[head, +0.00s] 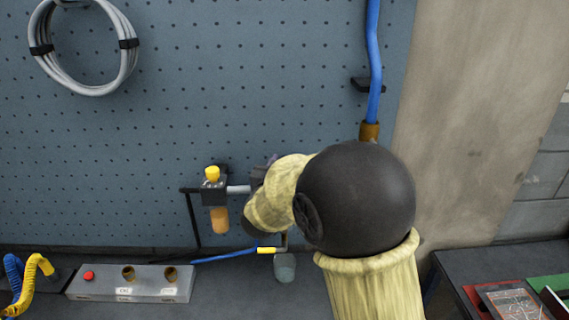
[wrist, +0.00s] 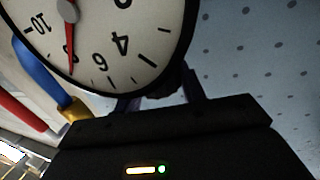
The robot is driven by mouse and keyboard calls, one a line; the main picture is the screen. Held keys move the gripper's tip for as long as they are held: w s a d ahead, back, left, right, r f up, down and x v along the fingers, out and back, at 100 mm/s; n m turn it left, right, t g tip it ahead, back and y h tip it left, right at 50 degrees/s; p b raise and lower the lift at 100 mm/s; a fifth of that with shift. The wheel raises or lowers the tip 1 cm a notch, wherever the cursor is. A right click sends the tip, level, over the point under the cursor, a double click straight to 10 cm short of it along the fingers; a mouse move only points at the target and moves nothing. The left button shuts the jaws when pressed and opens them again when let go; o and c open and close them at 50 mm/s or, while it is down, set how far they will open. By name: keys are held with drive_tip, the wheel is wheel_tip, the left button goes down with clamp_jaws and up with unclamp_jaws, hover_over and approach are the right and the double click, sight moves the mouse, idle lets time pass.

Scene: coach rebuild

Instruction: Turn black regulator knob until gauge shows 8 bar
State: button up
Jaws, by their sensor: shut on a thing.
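The round white gauge (wrist: 100,40) fills the upper left of the wrist view, cut off by the frame and turned, with a dark rim. Its red needle (wrist: 71,50) points down the picture, between the 10 at left and the 4 at right; the numeral by its tip is unclear. My gripper (wrist: 162,97) is shut on the black regulator knob (wrist: 168,86), which shows only as a dark patch behind the gauge rim, between the fingers. In the head view my arm hides the gauge, the knob and most of the gripper.
A filter unit with a yellow top (head: 212,174) and amber bowl is on the pegboard left of my wrist. A blue hose (head: 373,60) hangs at right. A grey box with a red button (head: 89,276) and coiled hoses (head: 36,272) stand on the bench at lower left.

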drive_tip(key=shift+r, duration=0.1)
drive_tip(key=o, duration=0.9)
drive_tip(key=shift+d, duration=0.1)
drive_tip(key=shift+o, duration=0.2)
drive_tip(key=shift+s+a, duration=0.3)
drive_tip(key=shift+s, duration=0.2)
drive_tip(key=b+v, duration=0.4)
drive_tip(key=v, duration=1.2)
drive_tip(key=shift+d, duration=0.1)
